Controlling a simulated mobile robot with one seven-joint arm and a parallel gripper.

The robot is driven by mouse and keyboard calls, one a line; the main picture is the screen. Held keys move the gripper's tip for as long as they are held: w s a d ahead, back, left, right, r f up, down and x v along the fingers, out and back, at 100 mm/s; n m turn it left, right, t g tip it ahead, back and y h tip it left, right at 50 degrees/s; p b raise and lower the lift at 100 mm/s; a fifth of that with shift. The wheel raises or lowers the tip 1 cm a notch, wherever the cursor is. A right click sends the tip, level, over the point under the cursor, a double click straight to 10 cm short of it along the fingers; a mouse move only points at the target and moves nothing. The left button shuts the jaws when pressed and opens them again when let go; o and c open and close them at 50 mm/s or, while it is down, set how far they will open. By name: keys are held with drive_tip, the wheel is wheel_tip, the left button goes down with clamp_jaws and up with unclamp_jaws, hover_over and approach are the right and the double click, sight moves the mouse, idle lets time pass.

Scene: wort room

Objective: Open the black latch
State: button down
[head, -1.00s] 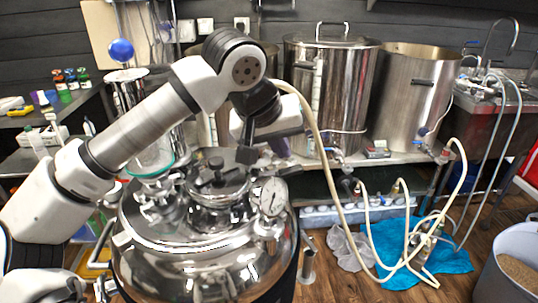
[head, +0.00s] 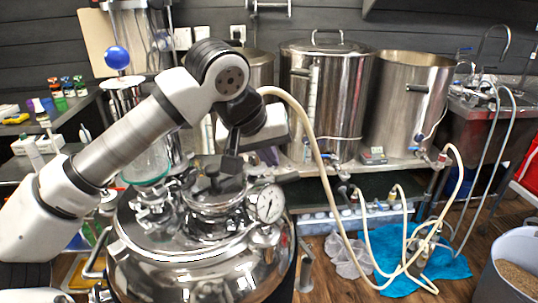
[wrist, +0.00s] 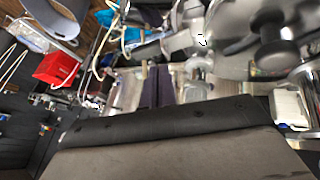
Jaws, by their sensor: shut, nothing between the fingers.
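A shiny steel vessel (head: 200,268) stands in front of me with a small round lid (head: 215,200) on top. A black knob (head: 212,171) rises from the lid; a black knob also shows at the upper right of the wrist view (wrist: 272,28). My gripper (head: 232,165) is shut and empty, pointing down over the lid between knob and lever. I cannot tell whether it touches anything. My gripper's dark body hides the lower wrist view.
A dial gauge (head: 269,203) stands on the vessel's right side. A glass cylinder (head: 147,155) stands at its left. Steel kettles (head: 325,105) fill the bench behind. Pale hoses (head: 310,125) loop down to a blue cloth (head: 445,263) on the floor.

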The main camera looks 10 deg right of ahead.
drive_tip(key=s+d+r+p, duration=0.3)
drive_tip(key=d+r, duration=0.3)
drive_tip(key=shift+s+d+r, duration=0.2)
drive_tip(key=shift+s+r, duration=0.05)
drive_tip(key=shift+s, duration=0.1)
